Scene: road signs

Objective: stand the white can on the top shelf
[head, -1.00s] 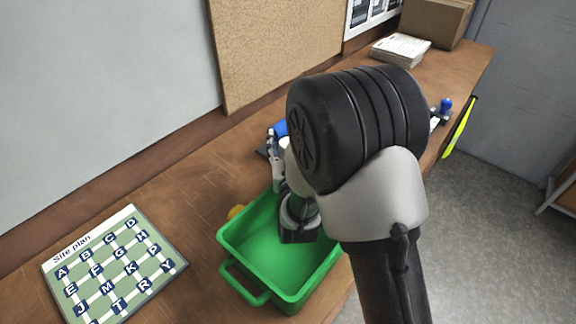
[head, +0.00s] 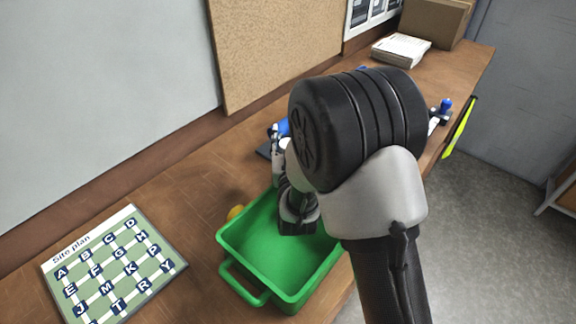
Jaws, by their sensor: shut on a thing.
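My gripper (head: 277,160) shows only in part, behind my own wrist and forearm, over the far edge of the green bin. A small patch of white, which looks like the white can (head: 285,144), shows right beside its fingers. The gripper is shut on it, as far as this partial view tells. Most of the can and the fingertips are hidden by my arm.
The open green bin (head: 232,252) stands at the bench's front edge, with a yellow item (head: 236,212) behind it. A site plan board (head: 112,265) lies left. A blue item (head: 283,127), papers (head: 401,49) and a cardboard box (head: 436,22) are farther back.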

